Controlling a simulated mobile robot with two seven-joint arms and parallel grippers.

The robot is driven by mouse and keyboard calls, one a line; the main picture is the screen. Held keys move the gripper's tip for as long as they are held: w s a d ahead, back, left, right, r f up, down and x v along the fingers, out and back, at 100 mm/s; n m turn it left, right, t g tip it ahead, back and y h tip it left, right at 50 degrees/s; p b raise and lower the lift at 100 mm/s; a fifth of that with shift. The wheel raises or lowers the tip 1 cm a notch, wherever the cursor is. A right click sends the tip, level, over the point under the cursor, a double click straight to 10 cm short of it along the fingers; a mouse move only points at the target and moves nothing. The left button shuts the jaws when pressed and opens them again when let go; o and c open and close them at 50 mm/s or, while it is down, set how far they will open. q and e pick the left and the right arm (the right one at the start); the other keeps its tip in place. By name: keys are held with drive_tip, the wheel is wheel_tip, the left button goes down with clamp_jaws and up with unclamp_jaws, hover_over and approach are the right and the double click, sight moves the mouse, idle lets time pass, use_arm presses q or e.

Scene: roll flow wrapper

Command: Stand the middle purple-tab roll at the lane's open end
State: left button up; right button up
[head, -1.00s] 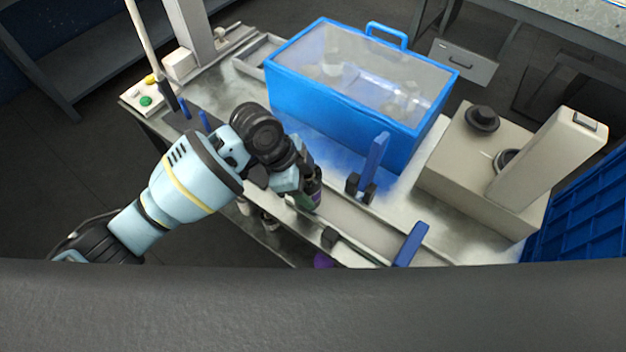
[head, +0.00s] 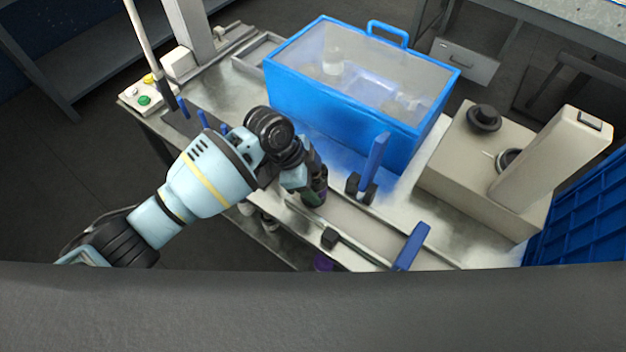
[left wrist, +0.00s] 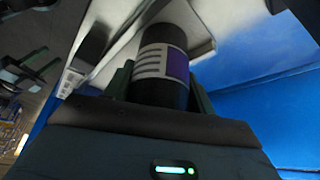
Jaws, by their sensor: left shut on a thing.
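My left gripper (head: 306,188) is shut on a dark roll (head: 317,187) at the near side of the machine's lane (head: 345,217). In the left wrist view the roll (left wrist: 162,62) sits between the two fingers, with a white label, dark lines and a purple patch facing the camera. In the head view the gripper hides most of the roll, and I cannot tell whether its base touches the lane. A purple-topped thing (head: 323,263) shows below the table's near edge. My right gripper is not in view.
A blue-framed clear cover (head: 350,120) stands behind the lane. Blue upright guides (head: 376,155) and (head: 411,246) flank the lane. A beige machine box (head: 470,165) is at the right, beside a blue crate (head: 580,215). Green and yellow buttons (head: 144,99) are at the far left.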

use_arm(q)
drive_tip(key=o, duration=0.8)
drive_tip(key=shift+f, duration=0.15)
drive_tip(key=o, duration=0.4)
drive_tip(key=p+v, duration=0.1)
drive_tip(key=v, duration=1.1)
drive_tip(key=shift+r, duration=0.2)
